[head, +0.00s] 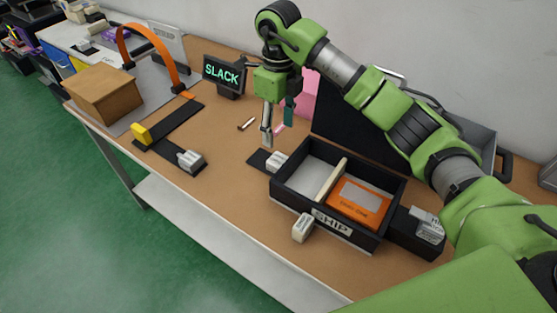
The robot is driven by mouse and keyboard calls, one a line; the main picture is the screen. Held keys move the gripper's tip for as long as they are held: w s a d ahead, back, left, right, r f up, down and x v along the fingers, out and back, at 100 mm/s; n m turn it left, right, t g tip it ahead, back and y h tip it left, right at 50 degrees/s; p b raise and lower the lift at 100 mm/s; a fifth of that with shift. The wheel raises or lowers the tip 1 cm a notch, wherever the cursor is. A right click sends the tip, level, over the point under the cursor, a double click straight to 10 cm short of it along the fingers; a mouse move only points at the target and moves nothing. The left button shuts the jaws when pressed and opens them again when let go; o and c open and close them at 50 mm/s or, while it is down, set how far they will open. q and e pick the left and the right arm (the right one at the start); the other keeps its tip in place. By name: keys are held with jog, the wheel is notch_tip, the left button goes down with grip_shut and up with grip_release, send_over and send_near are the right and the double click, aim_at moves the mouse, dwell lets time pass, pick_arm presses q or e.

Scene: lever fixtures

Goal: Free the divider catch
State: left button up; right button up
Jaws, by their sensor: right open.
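A black open box (290,199) with a "SHIP" label stands on the bench. A cream divider (331,179) crosses it, tilted in the picture. Pale catch-like blocks sit around the box: one at its left end (277,160), one at its front (303,228) and one at its right end (428,226). I cannot tell which is the divider catch. My right gripper (278,133) points down, open and empty, above and behind the left-end block; whether it touches anything is unclear. My left gripper is not in view.
An orange packet (360,201) lies in the box's right compartment. A "SLACK" display (223,74) stands behind. To the left are a black track with a yellow block (141,134) and grey clamp (191,160), an orange arch (158,54) and a cardboard box (103,93).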

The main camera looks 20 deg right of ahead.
aim_at(278, 160)
notch_tip(278, 160, down, 12)
jog(key=shift+r+p, duration=0.1)
jog(key=shift+p, duration=0.75)
